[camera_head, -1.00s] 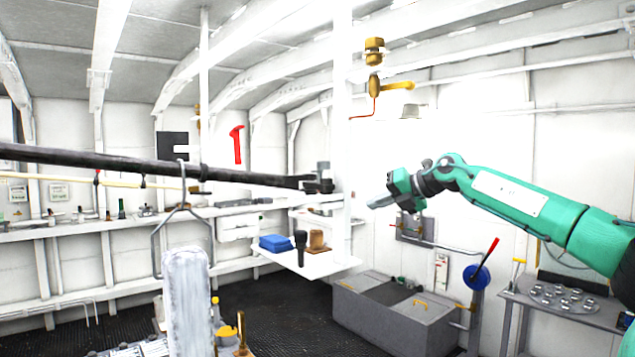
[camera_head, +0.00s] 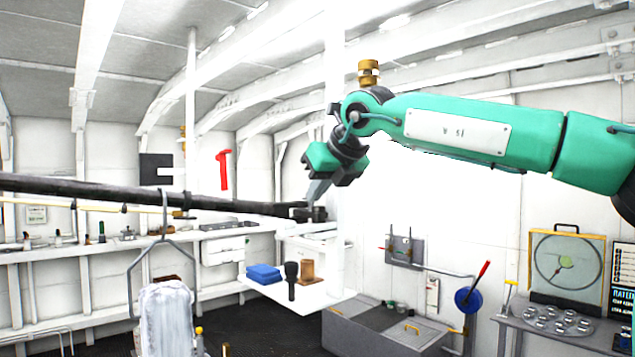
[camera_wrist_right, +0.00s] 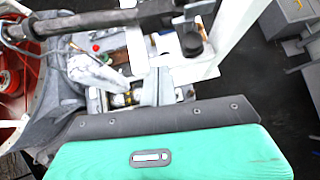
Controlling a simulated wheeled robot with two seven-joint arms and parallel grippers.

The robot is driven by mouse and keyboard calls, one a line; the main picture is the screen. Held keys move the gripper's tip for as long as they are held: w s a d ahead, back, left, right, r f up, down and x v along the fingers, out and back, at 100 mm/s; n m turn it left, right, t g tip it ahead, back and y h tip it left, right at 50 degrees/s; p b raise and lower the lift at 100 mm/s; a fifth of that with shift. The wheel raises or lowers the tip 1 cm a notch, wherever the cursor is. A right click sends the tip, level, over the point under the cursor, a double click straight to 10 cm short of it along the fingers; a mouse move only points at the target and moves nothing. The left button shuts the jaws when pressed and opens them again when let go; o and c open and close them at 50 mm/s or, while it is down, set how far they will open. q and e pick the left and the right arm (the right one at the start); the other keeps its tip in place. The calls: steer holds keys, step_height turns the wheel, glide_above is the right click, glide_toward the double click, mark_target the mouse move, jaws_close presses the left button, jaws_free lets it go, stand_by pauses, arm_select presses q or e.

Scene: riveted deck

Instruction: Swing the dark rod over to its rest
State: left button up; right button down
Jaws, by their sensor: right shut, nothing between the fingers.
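The long dark rod (camera_head: 120,192) runs in from the left edge, roughly level, to a dark fitting (camera_head: 308,212) at the white post. It also crosses the top of the wrist view (camera_wrist_right: 100,20). A metal hanger frame (camera_head: 133,285) hangs from the rod above a white, wrapped-looking bundle (camera_head: 166,315). My right gripper (camera_head: 318,190) is shut and empty, pointing down just above the rod's fitting end; I cannot tell whether it touches. In the wrist view its fingers (camera_wrist_right: 157,90) point towards the rod. I cannot make out the rod's rest. My left gripper is out of view.
The white post (camera_head: 336,255) stands close beside my right gripper. A small white shelf (camera_head: 315,294) below holds a blue box (camera_head: 263,272) and a black handled item (camera_head: 291,280). A grey chest (camera_head: 375,328) and a side bench (camera_head: 508,318) stand to the right.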

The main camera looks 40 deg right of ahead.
mark_target(302, 226)
steer(key=p+x, duration=0.2)
steer(key=x, duration=0.5)
steer(key=shift+w+r+p, duration=0.15)
steer(key=shift+r+p, duration=0.05)
steer(key=shift+p, duration=0.2)
steer(key=w+p, duration=0.2)
steer(key=w, duration=0.1)
steer(key=shift+w, duration=0.3)
